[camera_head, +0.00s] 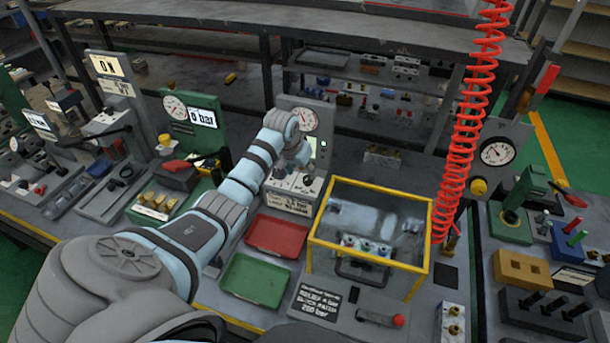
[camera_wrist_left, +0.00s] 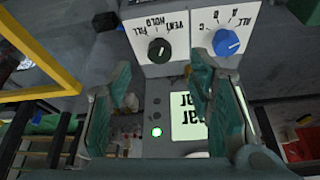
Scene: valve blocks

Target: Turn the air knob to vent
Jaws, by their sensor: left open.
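The air knob (camera_wrist_left: 159,50) is a black round knob on a white panel marked FILL, HOLD and VENT, upside down in the left wrist view. I cannot tell exactly which mark it points at. A blue knob (camera_wrist_left: 227,42) marked A, B, C and ALL sits to its right. My left gripper (camera_wrist_left: 162,70) is open, its teal fingers apart, with the black knob between them in the picture and nothing held. I cannot tell how far off the knob is. In the head view, my left gripper (camera_head: 290,163) is above the gauge station's sloped knob panel (camera_head: 294,192), partly hiding it.
The station has a round gauge (camera_head: 304,120). A yellow-framed clear box (camera_head: 370,225) stands close on the right, with a red coiled hose (camera_head: 470,130) beyond it. Red (camera_head: 276,236) and green (camera_head: 255,280) trays lie in front. A green gauge block (camera_head: 192,118) stands to the left.

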